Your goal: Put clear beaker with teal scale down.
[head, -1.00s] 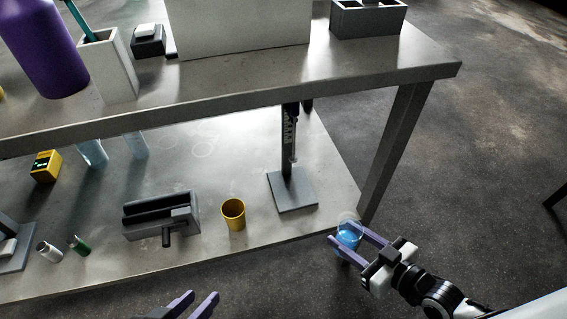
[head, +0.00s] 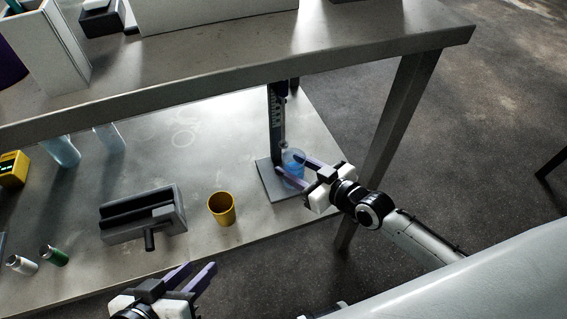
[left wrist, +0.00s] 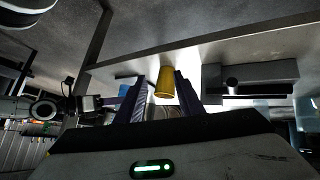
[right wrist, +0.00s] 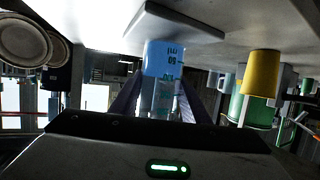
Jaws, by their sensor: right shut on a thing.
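The clear beaker with teal scale (head: 292,160) holds blue liquid. My right gripper (head: 294,172) is shut on it, with a finger on either side. In the head view the beaker is at the grey base plate of the disperser column (head: 270,186), in front of its upright post. Whether it touches the plate cannot be told. The right wrist view shows the beaker (right wrist: 162,75) between the fingers, its scale marks facing the camera. My left gripper (head: 196,276) is open and empty in front of the table's front edge.
A yellow cup (head: 222,209) stands left of the column base, and a grey block device with a handle (head: 145,217) further left. Two small vials (head: 54,256) lie at far left. The upper shelf edge (head: 240,85) and table leg (head: 395,130) bound the space.

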